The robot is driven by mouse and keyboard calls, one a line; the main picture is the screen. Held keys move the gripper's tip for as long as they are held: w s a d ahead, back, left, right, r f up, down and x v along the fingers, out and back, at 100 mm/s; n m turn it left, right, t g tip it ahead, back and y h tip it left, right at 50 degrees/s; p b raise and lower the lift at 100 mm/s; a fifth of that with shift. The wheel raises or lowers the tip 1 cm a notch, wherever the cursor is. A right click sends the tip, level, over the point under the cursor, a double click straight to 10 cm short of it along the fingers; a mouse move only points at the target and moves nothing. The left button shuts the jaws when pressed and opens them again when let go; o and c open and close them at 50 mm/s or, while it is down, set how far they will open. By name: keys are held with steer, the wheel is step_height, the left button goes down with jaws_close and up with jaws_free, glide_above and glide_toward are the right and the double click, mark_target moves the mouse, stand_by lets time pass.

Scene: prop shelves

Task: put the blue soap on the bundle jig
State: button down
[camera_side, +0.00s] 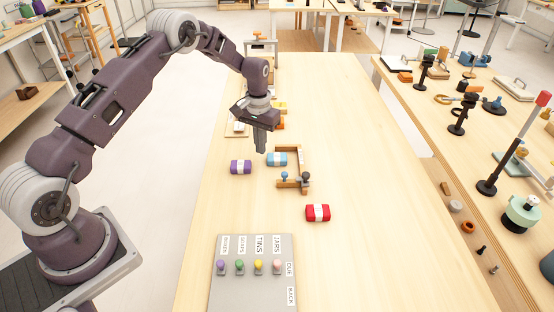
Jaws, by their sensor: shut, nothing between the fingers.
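The blue soap (277,160), a blue block with a pale band, lies at the left side of the wooden bundle jig (304,160). The jig is a bracket open to the left, with a blue knob and a dark knob on its near bar. The soap appears to sit within the bracket's opening; I cannot tell whether it touches the bars. My gripper (260,149) points down just left of and above the blue soap. Its fingers are shut and empty.
A purple banded block (241,167) lies left of the jig and a red one (318,212) nearer, to the right. A grey label board (228,292) with coloured knobs stands at the near end. Yellow and orange items (280,107) sit behind my gripper. The table's right side is clear.

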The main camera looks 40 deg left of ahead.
mark_target(270, 156)
steer(key=shift+f, duration=0.15)
steer(key=shift+f, duration=1.85)
steer(key=shift+r, duration=0.35)
steer(key=shift+w+d, duration=1.15)
steer(key=shift+s+a, duration=0.1)
steer(key=shift+s, duration=0.05)
